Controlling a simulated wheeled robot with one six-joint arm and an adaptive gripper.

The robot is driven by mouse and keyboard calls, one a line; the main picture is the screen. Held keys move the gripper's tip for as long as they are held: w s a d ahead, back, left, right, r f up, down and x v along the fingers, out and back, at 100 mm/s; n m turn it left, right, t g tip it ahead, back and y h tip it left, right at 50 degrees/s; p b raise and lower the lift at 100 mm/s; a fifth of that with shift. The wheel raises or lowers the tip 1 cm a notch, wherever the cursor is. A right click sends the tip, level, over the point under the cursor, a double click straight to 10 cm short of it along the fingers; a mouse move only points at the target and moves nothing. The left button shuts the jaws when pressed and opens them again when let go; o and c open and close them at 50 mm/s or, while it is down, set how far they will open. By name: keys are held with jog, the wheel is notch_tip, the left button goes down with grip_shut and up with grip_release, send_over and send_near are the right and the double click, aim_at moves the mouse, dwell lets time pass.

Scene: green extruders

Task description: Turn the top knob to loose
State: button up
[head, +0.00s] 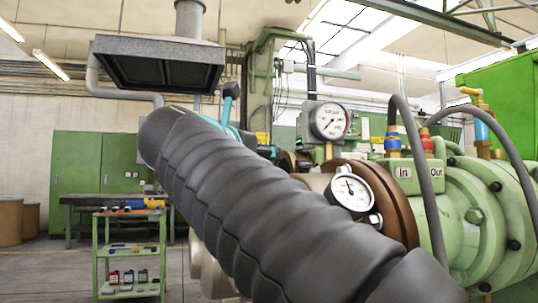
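My arm in its dark grey ribbed sleeve (250,215) runs from the lower right to the upper left and covers the middle of the head view. Its far end bends behind itself, and I cannot make out my gripper or its fingers. A teal and dark blue piece (231,92) sticks up just behind the arm; I cannot tell whether it is the top knob. The green extruder (468,220) stands at the right. No knob is clearly identifiable, and part of the machine is hidden behind my arm.
Two round gauges, an upper one (328,121) and a lower one (351,193), sit close to my arm's right side. Grey hoses (418,170) arch at the right. A green shelf cart (130,250) and green cabinets (85,165) stand at the left. A hood (160,62) hangs above.

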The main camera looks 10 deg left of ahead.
jog(key=shift+y, duration=0.3)
jog(key=n+y, duration=0.2)
jog(key=y, duration=0.1)
jog(key=shift+d+n+y, duration=0.15)
jog(key=shift+n+y, duration=0.25)
jog(key=shift+n+g+y, duration=0.3)
jog(key=shift+n+y, duration=1.4)
jog(key=shift+y, duration=0.9)
jog(key=shift+n+g+y, duration=0.3)
jog(key=shift+n+y, duration=0.3)
jog(key=shift+y, duration=0.3)
jog(key=o, duration=1.2)
jog(key=shift+a, duration=0.2)
jog(key=shift+c, duration=0.2)
jog(key=v, duration=1.2)
